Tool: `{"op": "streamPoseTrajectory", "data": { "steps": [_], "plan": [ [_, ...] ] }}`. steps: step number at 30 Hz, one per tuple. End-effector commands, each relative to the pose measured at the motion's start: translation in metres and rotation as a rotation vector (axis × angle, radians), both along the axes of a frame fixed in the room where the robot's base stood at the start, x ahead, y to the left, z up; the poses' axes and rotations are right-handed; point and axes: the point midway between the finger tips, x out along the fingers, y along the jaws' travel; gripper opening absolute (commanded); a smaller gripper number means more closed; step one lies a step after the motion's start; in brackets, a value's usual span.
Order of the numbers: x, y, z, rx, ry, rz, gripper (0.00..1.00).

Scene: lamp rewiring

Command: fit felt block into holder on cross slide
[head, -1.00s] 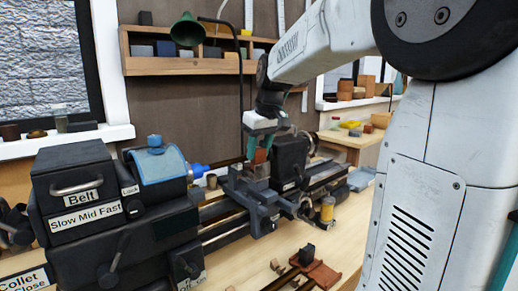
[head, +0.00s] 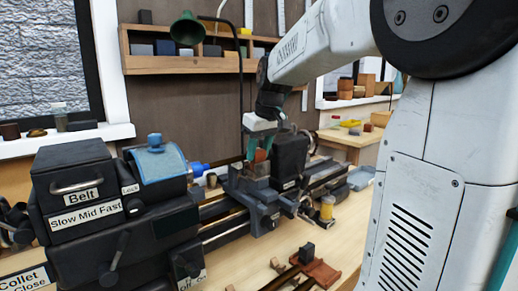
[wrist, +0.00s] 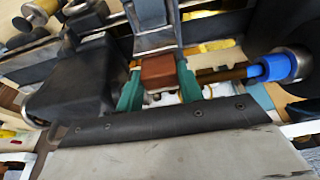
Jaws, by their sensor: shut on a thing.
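The felt block, a reddish-brown block (wrist: 158,72), sits between the two green fingers of my gripper (wrist: 158,88) in the wrist view. In the head view my gripper (head: 258,148) points down over the lathe's cross slide (head: 258,215), with the block (head: 261,156) showing between its fingers. The dark grey holder (head: 250,184) on the cross slide is just below the fingertips. In the wrist view a grey metal part of the slide (wrist: 152,38) lies right beside the block. I cannot tell whether block and holder touch.
The black headstock (head: 95,215) with its blue-topped cover stands left, and a black tailstock block (head: 290,158) is close right of my gripper. A blue-ended rod (wrist: 280,67) lies near the fingers.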

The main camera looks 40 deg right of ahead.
Motion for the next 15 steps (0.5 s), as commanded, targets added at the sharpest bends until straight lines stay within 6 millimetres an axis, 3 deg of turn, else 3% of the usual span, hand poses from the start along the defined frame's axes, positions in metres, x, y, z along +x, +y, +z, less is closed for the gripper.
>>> {"op": "streamPoseTrajectory", "data": {
  "steps": [15],
  "plan": [
    [-0.0002, 0.0001, -0.0082, 0.001, 0.001, 0.000, 0.14]
  ]
}}
